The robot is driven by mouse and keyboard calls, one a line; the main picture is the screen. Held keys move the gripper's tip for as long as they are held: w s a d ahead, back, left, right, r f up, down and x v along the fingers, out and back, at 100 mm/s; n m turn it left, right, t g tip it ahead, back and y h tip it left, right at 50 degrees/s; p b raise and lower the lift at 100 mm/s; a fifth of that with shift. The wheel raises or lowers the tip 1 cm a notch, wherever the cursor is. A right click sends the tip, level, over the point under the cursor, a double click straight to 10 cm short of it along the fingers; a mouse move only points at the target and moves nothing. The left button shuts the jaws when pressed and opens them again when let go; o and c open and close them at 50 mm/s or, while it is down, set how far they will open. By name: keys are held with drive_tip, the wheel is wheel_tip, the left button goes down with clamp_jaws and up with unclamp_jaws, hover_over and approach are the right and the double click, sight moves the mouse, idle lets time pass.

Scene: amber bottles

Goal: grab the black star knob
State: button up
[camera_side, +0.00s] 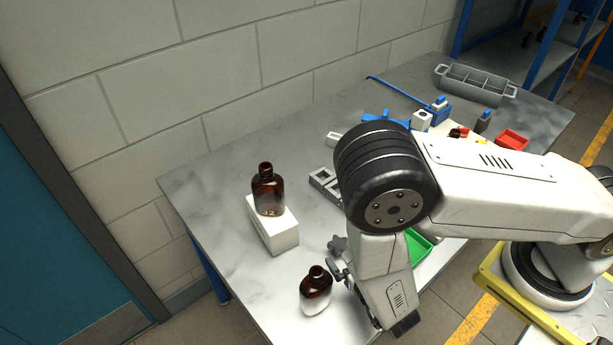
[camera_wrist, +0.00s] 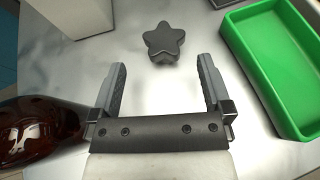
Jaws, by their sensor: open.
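The black star knob (camera_wrist: 164,40) stands on the grey tabletop in the wrist view, centred just beyond my fingertips. In the side view a dark star-shaped knob (camera_side: 337,245) shows beside my wrist. My gripper (camera_wrist: 163,65) is open and empty, its two fingers pointing toward the knob, one to each side of its line. The knob looks apart from both fingers. In the side view my gripper is partly hidden by my own wrist.
An amber bottle (camera_wrist: 40,130) is close to my left finger; it also stands at the table front (camera_side: 316,291). Another amber bottle (camera_side: 268,190) is on a white block (camera_side: 275,228). A green tray (camera_wrist: 262,75) lies to the right of the knob. Bare table surrounds the knob.

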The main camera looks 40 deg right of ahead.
sight(335, 238)
drive_tip(key=shift+x, duration=1.15)
drive_tip(key=shift+d+x, duration=0.2)
drive_tip(key=shift+x, duration=2.4)
drive_tip(key=shift+r, duration=0.1)
drive_tip(key=c, duration=1.2)
drive_tip(key=shift+r, duration=0.1)
drive_tip(key=shift+r, duration=4.9)
